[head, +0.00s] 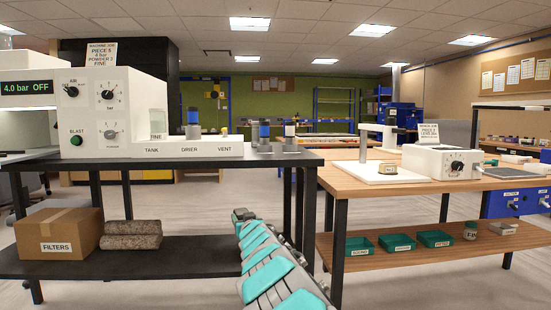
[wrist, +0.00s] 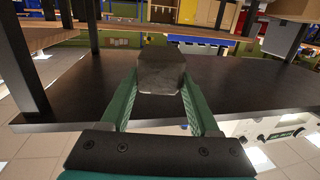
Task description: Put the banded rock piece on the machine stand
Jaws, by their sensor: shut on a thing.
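My gripper (wrist: 161,92) is in the wrist view, its two green fingers closed on the sides of a grey-brown, blocky rock piece (wrist: 161,70). No banding can be made out on it. A dark flat surface (wrist: 235,88) lies behind the held piece; I cannot tell if they touch. In the head view my arm reaches forward at the lower middle, and the held piece is not clearly seen. A white machine with a post and flat white plate (head: 361,176) stands on the wooden table at right. A small tan piece (head: 387,169) rests on that plate. I cannot tell which part is the task's stand.
A large white machine (head: 110,95) with dials stands on the black table (head: 200,159) at left. Its lower shelf holds a filters box (head: 60,232) and rough grey cylinders (head: 132,235). Teal trays (head: 397,243) sit on the wooden table's lower shelf. Open floor lies between the tables.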

